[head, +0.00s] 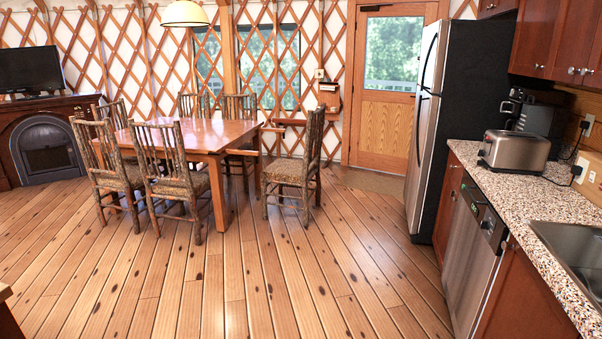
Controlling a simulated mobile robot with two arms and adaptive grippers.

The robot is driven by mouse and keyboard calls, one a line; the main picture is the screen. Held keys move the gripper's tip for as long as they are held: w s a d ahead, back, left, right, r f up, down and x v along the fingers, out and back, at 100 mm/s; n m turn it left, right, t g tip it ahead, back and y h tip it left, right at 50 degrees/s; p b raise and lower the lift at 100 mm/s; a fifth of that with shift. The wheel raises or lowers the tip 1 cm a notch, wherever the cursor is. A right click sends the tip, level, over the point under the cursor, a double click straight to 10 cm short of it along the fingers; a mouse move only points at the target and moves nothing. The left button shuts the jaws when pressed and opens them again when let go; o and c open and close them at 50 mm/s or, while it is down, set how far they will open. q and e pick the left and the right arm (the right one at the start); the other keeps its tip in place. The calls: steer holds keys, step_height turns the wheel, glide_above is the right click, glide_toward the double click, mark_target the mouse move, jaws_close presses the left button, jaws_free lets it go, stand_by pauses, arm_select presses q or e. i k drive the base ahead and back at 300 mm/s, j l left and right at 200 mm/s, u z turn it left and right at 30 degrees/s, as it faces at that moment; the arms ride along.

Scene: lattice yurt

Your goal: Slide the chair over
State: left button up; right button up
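Several rustic wooden chairs with woven seats stand around a brown wooden dining table (190,134). One chair (293,172) stands at the table's right end, turned sideways with its back to the right. Two chairs stand at the near side: a left one (104,163) and a right one (172,170). Others stand on the far side, including one by the window (240,107). The frame does not show which chair the task means. Neither of my grippers is in view.
Open plank floor (250,270) lies in front of the table. At right are a counter (500,185), a dishwasher (473,255), and a fridge (428,130). A fireplace (45,145) stands at the left, and a door (388,85) at the back.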

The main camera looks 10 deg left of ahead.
mark_target(284, 172)
steer(key=i, duration=9)
steer(key=i+u, duration=0.25)
steer(key=u, duration=0.2)
steer(key=i+u, duration=0.3)
steer(key=u, duration=0.15)
steer(key=i+l+u, duration=0.2)
steer(key=u, duration=0.25)
